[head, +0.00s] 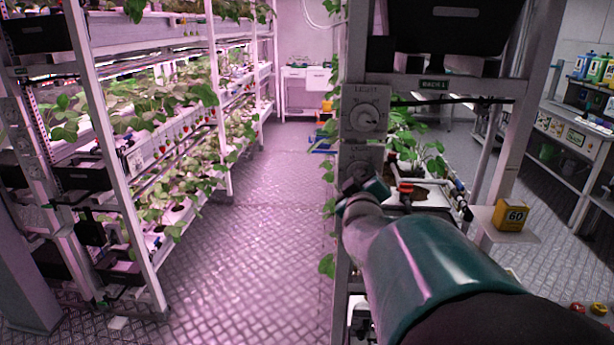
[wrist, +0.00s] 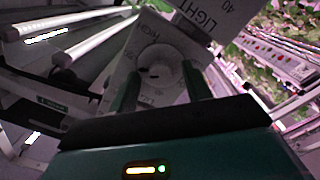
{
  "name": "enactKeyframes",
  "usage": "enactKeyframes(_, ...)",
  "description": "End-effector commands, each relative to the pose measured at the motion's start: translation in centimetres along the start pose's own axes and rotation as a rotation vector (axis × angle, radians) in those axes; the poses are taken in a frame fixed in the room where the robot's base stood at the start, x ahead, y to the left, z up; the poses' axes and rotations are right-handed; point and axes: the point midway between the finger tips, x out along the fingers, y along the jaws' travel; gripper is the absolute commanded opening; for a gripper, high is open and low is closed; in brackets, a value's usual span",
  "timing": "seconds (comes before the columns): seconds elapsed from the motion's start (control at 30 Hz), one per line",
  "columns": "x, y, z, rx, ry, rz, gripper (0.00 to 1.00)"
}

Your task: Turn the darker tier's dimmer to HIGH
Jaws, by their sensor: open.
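An upper light dimmer (head: 367,115) with a round pale knob is on the post of the near right rack. A second dimmer plate (head: 359,160) is just below it, its knob mostly hidden by my gripper (head: 362,188). My gripper (wrist: 160,88) is open, with one dark green finger on each side of this knob. I cannot tell whether the fingers touch it. The knob's exact setting is unclear.
A long planted rack (head: 150,240) stands on the left. The aisle floor (head: 260,230) between is clear.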

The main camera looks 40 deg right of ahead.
Motion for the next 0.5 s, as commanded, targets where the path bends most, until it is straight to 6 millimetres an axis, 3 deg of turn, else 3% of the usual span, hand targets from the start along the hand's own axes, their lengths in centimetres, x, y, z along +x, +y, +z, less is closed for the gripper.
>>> enactKeyframes(0.2,-0.17,-0.03,-0.03,0.0,0.0,-0.001,0.47)
enactKeyframes(0.4,-0.17,-0.05,-0.04,0.0,0.001,-0.001,0.07)
enactKeyframes(0.5,-0.14,-0.05,-0.04,0.0,0.001,-0.001,0.04)
